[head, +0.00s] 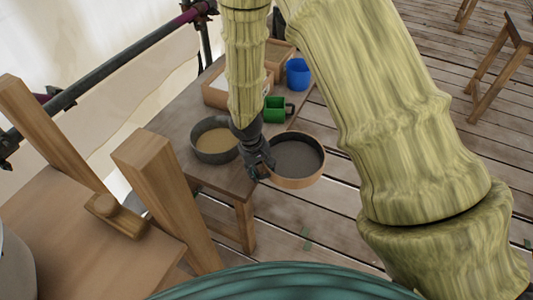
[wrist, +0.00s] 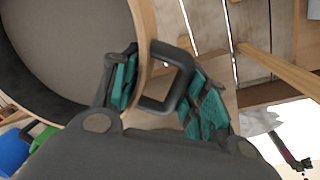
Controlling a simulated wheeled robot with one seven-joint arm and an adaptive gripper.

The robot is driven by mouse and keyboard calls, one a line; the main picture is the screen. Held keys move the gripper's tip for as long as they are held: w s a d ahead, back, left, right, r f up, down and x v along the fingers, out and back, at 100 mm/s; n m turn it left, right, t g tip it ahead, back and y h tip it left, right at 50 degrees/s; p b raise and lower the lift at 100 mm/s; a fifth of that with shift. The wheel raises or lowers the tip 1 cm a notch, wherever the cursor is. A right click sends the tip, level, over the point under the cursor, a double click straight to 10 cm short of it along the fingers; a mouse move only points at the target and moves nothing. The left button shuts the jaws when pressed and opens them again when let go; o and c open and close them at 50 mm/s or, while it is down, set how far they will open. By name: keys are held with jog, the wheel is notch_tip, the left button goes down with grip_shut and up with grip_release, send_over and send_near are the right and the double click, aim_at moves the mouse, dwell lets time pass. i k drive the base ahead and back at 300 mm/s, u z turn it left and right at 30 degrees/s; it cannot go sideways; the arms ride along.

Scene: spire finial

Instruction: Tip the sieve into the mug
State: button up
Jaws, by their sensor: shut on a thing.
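The sieve (head: 297,158) is a round wooden hoop with a dark grey inside. It is held beside the table's right edge, looking roughly level, in the head view. My gripper (head: 259,166) is at its left side. In the wrist view, my gripper (wrist: 163,92) has its teal pads around the sieve's dark loop handle (wrist: 180,60), and the sieve's hoop (wrist: 142,35) fills the upper left. A green mug (head: 274,110) stands on the table behind the sieve, its handle to the right. A blue mug (head: 298,74) stands farther back. The insides of both mugs are hard to see.
A dark round pan (head: 197,153) with tan contents sits on the table (head: 180,117), left of my gripper. Wooden boxes (head: 216,98) stand at the back. A wooden post (head: 160,185) rises at the near left. Plank floor lies open to the right.

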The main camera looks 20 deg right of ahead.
aim_at(299, 74)
jog(key=k, duration=0.5)
jog(key=z, duration=1.85)
jog(key=i, duration=1.75)
jog(key=u, duration=2.25)
